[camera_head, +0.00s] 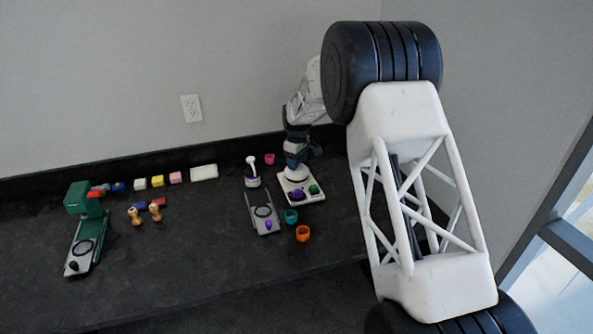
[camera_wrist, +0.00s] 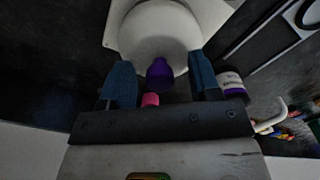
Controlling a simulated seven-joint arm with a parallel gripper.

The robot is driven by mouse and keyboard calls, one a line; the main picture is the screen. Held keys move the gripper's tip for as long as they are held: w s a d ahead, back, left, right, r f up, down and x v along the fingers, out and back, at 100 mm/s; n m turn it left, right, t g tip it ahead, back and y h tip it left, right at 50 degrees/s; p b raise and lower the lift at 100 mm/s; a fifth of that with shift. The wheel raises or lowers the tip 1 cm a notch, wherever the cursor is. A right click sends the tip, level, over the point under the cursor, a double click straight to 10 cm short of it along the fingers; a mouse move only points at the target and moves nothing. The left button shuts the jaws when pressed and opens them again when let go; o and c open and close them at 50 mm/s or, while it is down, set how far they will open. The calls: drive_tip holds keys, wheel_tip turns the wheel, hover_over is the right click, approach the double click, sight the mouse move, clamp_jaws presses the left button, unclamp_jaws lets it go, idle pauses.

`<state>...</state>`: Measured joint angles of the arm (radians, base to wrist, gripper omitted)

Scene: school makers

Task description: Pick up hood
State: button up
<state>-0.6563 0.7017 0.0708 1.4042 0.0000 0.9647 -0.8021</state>
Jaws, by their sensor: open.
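No part is clearly marked as the hood. The likeliest is a round white piece (camera_head: 297,176) on a pale base plate (camera_head: 284,200); it also shows in the wrist view (camera_wrist: 160,30). A purple knob-like part (camera_wrist: 160,74) sits at its edge, between my finger pads in the picture. My gripper (camera_head: 294,160) points down just above the white piece. In the wrist view its blue pads (camera_wrist: 162,80) are apart, one on either side of the purple part. I cannot tell whether they touch it. The gripper hides some of the white piece in the head view.
A white-and-purple jar (camera_head: 252,177) and a grey slide plate (camera_head: 262,213) stand left of the base plate. Teal (camera_head: 291,216) and orange cups (camera_head: 303,233) are in front; a pink cup (camera_head: 269,158) is behind. A green press (camera_head: 82,200) is far left.

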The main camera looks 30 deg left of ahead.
drive_tip(key=c, duration=1.1)
drive_tip(key=shift+o, duration=0.2)
drive_tip(key=shift+r, duration=0.15)
wheel_tip(320, 180, up, 18)
idle(0.5)
